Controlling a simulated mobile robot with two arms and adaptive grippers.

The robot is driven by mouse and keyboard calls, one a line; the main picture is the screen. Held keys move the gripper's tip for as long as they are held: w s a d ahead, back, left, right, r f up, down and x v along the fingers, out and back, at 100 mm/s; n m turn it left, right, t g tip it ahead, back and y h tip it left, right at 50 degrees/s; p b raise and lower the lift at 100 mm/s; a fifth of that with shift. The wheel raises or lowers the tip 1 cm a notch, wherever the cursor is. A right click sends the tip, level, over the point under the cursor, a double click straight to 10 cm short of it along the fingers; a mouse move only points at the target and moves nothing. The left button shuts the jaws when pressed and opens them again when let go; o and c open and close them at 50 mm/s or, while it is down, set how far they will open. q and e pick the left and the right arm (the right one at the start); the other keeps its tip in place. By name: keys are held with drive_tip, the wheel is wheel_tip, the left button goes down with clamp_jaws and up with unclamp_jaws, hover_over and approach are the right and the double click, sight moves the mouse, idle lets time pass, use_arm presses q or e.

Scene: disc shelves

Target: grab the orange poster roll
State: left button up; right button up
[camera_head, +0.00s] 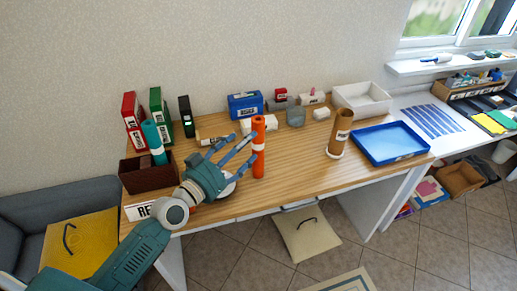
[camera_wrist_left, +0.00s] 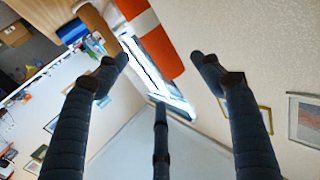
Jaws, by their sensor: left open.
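The orange poster roll (camera_head: 258,148) stands upright on the wooden table, with a white band around its middle. My left gripper (camera_head: 241,148) is open beside it, on its left side, with the fingers reaching toward the roll. In the left wrist view the orange roll (camera_wrist_left: 155,38) shows at the top, beyond and between the spread fingers (camera_wrist_left: 160,62). I cannot tell whether any finger touches it. My right gripper is not in view.
A brown roll (camera_head: 340,133) stands further right, near a blue tray (camera_head: 392,160) and a white bin (camera_head: 361,111). Small boxes line the back, including a blue one (camera_head: 245,105). The table's front middle is clear.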

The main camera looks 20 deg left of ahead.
sight(260, 131)
use_arm(q)
drive_tip(key=x, duration=0.6)
drive_tip(key=p+x, duration=0.1)
drive_tip(key=x, duration=0.2)
drive_tip(key=shift+f, duration=0.3)
drive_tip(key=shift+s+a+r, duration=0.1)
drive_tip(key=shift+s, duration=0.1)
drive_tip(key=c, duration=1.4)
